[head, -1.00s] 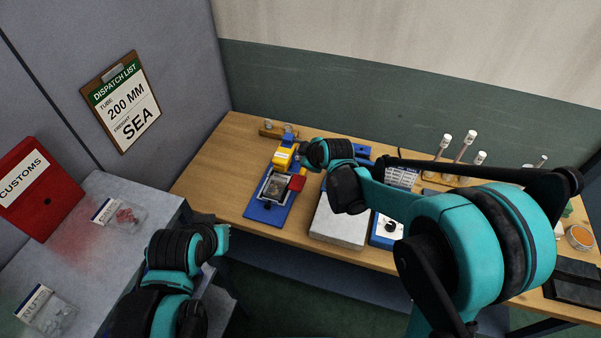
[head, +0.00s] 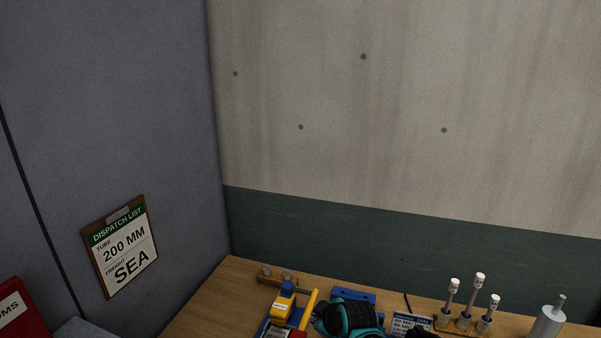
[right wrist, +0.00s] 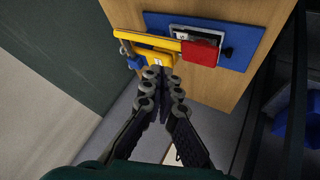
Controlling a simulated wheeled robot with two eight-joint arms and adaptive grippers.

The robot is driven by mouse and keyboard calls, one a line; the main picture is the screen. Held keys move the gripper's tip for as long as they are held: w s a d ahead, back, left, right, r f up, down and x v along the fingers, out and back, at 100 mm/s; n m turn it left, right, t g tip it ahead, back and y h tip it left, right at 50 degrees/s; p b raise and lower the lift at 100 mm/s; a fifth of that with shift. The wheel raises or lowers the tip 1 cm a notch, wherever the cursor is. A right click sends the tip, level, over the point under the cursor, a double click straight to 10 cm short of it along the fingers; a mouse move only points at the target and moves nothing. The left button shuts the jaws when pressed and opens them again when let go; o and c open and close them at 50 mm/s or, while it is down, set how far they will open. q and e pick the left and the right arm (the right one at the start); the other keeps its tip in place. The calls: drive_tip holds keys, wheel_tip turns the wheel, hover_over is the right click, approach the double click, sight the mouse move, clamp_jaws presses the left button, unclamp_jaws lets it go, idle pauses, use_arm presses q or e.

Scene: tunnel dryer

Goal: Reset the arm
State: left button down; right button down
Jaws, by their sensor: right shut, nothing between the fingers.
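My right gripper (right wrist: 163,92) is shut and empty in the right wrist view, its two fingers together. Past its tips is a tool with a yellow lever (right wrist: 150,38), a red block (right wrist: 201,52) and a blue base plate (right wrist: 240,45). The gripper is apart from the red block; whether its tips touch the yellow part is unclear. In the head view the teal wrist of my right arm is at the bottom edge, just right of the yellow lever (head: 310,308); its fingers are mostly hidden. My left gripper is out of view.
A wooden bench (head: 215,300) runs along the wall. A blue rack (head: 354,294), a sign card (head: 410,323) and several white-capped tubes (head: 479,280) stand right of the tool. A dispatch-list clipboard (head: 121,246) hangs on the left partition. A red customs box (head: 18,312) shows lower left.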

drive_tip(key=s+d+f+m+h+b, duration=0.1)
drive_tip(key=s+d+f+m+b, duration=0.1)
drive_tip(key=s, duration=0.5)
drive_tip(key=s+d+f+m+h+b, duration=0.1)
drive_tip(key=s+d+f+m+b, duration=0.2)
drive_tip(key=s+d+m, duration=0.2)
drive_tip(key=s+d+f+m+h+b, duration=0.1)
drive_tip(key=s+d+f+m+b, duration=0.2)
drive_tip(key=s+d, duration=0.3)
drive_tip(key=s+m, duration=0.1)
drive_tip(key=s, duration=0.4)
drive_tip(key=shift+s+d+g, duration=0.25)
drive_tip(key=shift+g, duration=0.15)
